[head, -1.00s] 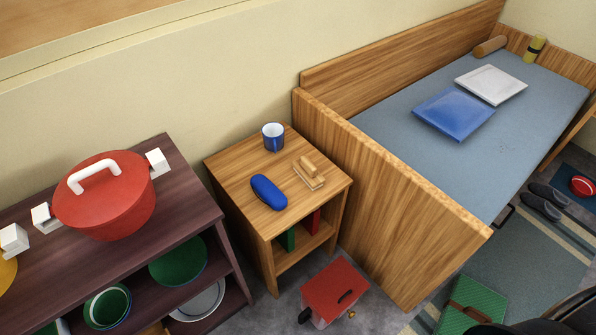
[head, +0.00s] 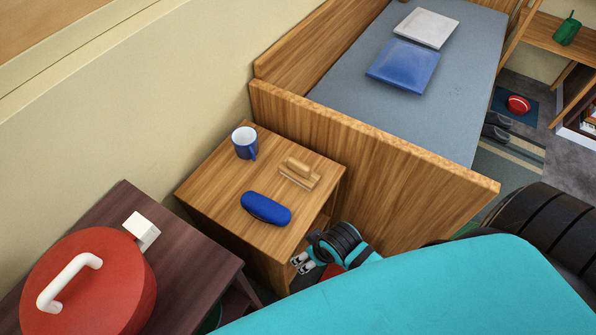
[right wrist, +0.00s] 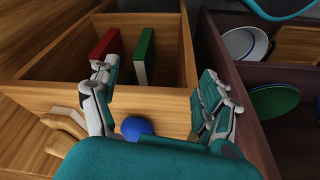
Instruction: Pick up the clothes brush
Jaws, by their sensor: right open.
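The clothes brush (head: 300,172) is wooden with a raised handle and lies on top of the small wooden nightstand (head: 217,178). My left gripper is not in view.
A blue glasses case (head: 266,208) lies beside the brush, and a blue mug (head: 245,143) stands behind. A bed (head: 380,165) adjoins the nightstand on the right. Books (right wrist: 146,57) stand in the nightstand's shelf.

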